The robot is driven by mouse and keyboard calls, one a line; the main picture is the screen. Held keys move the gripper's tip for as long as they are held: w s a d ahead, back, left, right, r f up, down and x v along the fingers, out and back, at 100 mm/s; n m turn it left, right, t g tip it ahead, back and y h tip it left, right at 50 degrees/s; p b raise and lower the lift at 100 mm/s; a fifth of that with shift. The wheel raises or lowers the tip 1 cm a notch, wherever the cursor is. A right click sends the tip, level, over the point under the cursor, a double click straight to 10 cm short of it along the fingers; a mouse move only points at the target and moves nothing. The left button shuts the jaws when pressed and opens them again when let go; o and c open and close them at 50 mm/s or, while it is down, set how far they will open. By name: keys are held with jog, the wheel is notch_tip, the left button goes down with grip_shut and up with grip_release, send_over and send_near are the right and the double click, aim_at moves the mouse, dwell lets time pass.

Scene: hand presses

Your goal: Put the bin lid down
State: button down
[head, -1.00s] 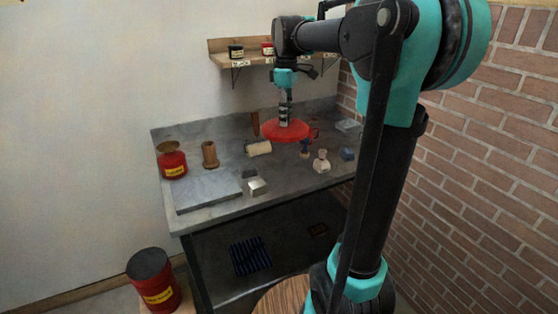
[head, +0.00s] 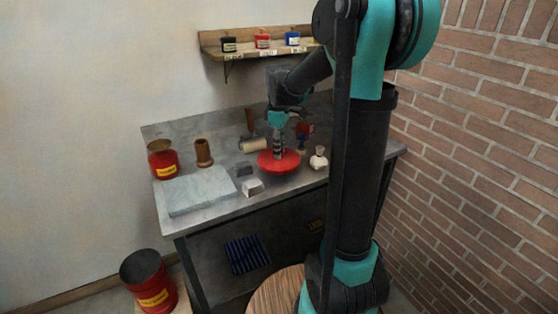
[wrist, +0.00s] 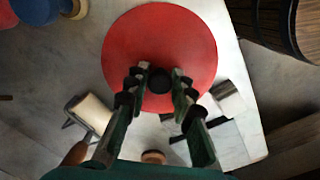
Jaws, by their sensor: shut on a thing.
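The bin lid is a round red disc (head: 279,166) with a dark knob (wrist: 159,81). My gripper (wrist: 160,76) is shut on that knob, with the lid below its fingers. In the head view my gripper (head: 279,152) points down over the middle to front part of the grey bench (head: 220,207). The lid looks level; I cannot tell how far it is above the bench top. A red bin (head: 150,284) with a yellow label and a dark, open-looking top stands low at the left, in front of the bench.
Around the lid are a roller (head: 252,144), a pale metal block (head: 252,187) and a pale knobbed stamp (head: 318,158). A grey slab (head: 198,190), brown cylinder (head: 203,152) and red can (head: 163,163) stand at left. A shelf (head: 260,50) with ink pots hangs behind.

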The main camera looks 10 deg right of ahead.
jog(key=shift+f, duration=2.3)
jog(key=c, duration=1.3)
grip_release()
jog(key=shift+f, duration=0.1)
notch_tip(320, 180, up, 12)
jog(key=shift+s+f, duration=0.1)
jog(key=s+d+f+m+t, duration=0.2)
jog(key=s+f+m, duration=0.4)
jog(key=s+f, duration=0.3)
jog(key=s+d+f+m+t, duration=0.2)
jog(key=s+f+m, duration=0.4)
jog(key=s+f, duration=0.3)
jog(key=s, duration=0.4)
jog(key=shift+m, duration=0.3)
jog(key=shift+f, duration=0.1)
